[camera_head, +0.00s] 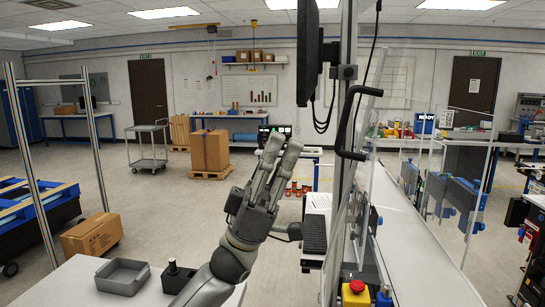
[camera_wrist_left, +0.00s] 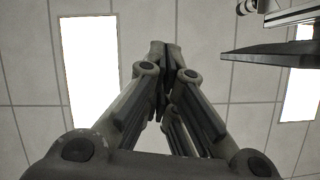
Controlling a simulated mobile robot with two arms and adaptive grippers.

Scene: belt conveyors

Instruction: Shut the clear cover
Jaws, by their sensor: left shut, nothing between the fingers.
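The clear cover (camera_head: 372,118) is a see-through panel right of the middle in the head view, seen nearly edge-on and standing steeply, swung open. A black bow handle (camera_head: 350,125) is fixed to its left side. My left gripper (camera_head: 284,142) points upward to the left of the handle, apart from it. Its fingers are shut and empty. In the left wrist view the closed fingertips (camera_wrist_left: 164,52) point at the ceiling, and no cover shows there. My right gripper is not in view.
A dark monitor (camera_head: 310,55) hangs on a post above and behind the gripper. A keyboard (camera_head: 315,233) is below it. A conveyor (camera_head: 415,245) with another clear panel (camera_head: 480,165) runs at right. A red-and-yellow stop button (camera_head: 356,288) sits at the front. A grey tray (camera_head: 122,277) is lower left.

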